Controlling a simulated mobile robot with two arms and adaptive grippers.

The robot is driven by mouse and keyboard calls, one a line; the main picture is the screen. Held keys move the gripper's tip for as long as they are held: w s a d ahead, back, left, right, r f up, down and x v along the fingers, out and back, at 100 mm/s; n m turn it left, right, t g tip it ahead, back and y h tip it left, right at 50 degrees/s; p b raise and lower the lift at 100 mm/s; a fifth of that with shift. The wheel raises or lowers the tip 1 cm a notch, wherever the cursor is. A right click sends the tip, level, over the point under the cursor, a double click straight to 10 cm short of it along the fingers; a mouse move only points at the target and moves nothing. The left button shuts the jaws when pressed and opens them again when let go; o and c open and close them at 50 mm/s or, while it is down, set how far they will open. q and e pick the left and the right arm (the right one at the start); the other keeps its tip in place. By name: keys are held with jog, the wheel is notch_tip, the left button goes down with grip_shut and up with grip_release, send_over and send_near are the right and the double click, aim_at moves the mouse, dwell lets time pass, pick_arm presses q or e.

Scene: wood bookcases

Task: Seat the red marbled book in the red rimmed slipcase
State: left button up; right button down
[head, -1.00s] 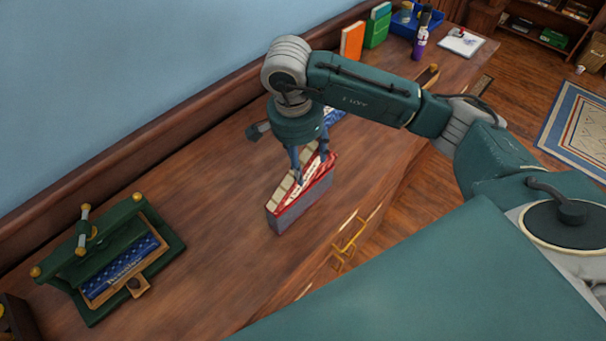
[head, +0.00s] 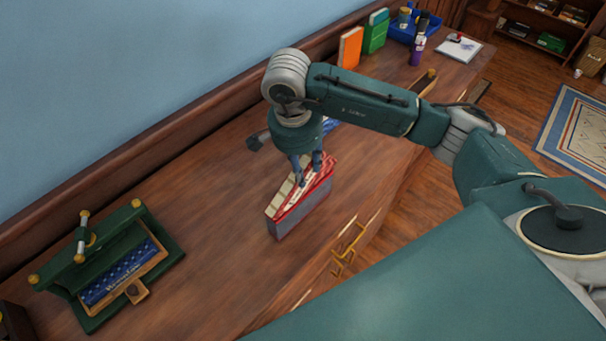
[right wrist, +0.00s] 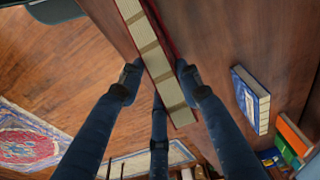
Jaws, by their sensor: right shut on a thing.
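The red rimmed slipcase (head: 300,218) stands upright on the wooden cabinet top, its grey side facing me. The red marbled book (head: 283,196) is at its mouth, with its cream, banded spine uppermost and red edges beside it. How deep it sits inside is hard to tell. My right gripper (head: 308,177) points down from above, shut on the book. In the right wrist view the banded spine (right wrist: 157,62) runs between my fingers (right wrist: 160,82), which touch or nearly touch its sides. My left gripper is not in view.
A green press (head: 88,262) holding a blue book (head: 124,270) stands at left. Another blue book (right wrist: 251,99) lies beyond my gripper. An orange book (head: 350,47), a green book (head: 375,36), a blue tray (head: 412,25) and a purple bottle (head: 418,46) stand farther back. The cabinet's front edge is close on the right.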

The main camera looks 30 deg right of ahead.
jog(key=shift+w+r, duration=0.1)
jog(key=shift+r, duration=0.35)
notch_tip(320, 180, up, 19)
jog(key=b, duration=0.1)
dwell(0.5)
notch_tip(320, 180, down, 15)
jog(key=shift+r, duration=0.2)
notch_tip(320, 180, down, 5)
jog(key=shift+r+p, duration=0.1)
jog(key=shift+p, duration=0.25)
